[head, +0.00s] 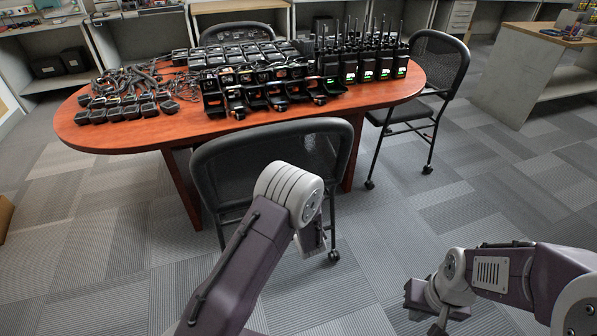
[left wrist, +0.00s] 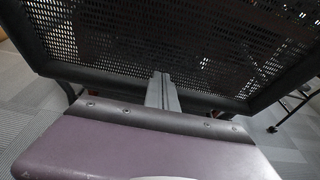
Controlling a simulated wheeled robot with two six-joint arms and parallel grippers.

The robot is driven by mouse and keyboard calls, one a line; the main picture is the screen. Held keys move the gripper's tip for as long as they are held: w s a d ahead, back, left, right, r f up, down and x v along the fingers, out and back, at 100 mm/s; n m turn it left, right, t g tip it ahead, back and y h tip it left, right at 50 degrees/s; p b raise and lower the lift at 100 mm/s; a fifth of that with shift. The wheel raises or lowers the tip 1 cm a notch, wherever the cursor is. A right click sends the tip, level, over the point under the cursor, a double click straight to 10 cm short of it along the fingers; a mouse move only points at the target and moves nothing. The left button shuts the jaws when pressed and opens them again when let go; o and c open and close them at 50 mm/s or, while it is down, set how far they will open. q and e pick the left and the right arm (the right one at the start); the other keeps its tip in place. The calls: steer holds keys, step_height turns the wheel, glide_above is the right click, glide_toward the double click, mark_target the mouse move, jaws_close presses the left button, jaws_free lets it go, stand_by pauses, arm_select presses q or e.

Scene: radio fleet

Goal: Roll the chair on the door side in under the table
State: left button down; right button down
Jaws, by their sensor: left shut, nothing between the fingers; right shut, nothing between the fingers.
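A black mesh-backed chair (head: 255,155) stands at the near side of the oval reddish-brown table (head: 125,135), its back towards me. My left forearm covers part of it. My left gripper (head: 318,245) is low beside this chair's back, partly hidden by its own wrist. In the left wrist view its fingers (left wrist: 162,92) are shut and empty at the lower edge of the mesh back (left wrist: 180,50); whether they touch it I cannot tell. My right gripper (head: 436,322) is shut and empty over the carpet at lower right. Which chair is on the door side I cannot tell.
Another black chair (head: 436,65) on casters stands at the table's right end, and a third (head: 240,32) behind it. Upright radios (head: 350,68), chargers and headsets crowd the tabletop. A wood-topped desk (head: 520,75) is at right. The carpet (head: 510,190) is clear at right.

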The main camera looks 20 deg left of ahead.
arm_select(q)
steer(key=shift+w+a, duration=0.45)
steer(key=shift+w, duration=0.15)
steer(key=shift+w+a, duration=0.4)
steer(key=shift+w, duration=0.2)
steer(key=shift+b, duration=0.3)
steer(key=w+a, duration=0.1)
steer(key=w+a+b, duration=0.1)
steer(key=w, duration=0.1)
steer(key=shift+s+d, duration=0.4)
steer(key=shift+s, duration=0.05)
steer(key=s+d, duration=0.2)
steer(key=s, duration=0.2)
steer(key=shift+s+d, duration=0.2)
steer(key=shift+d, duration=0.2)
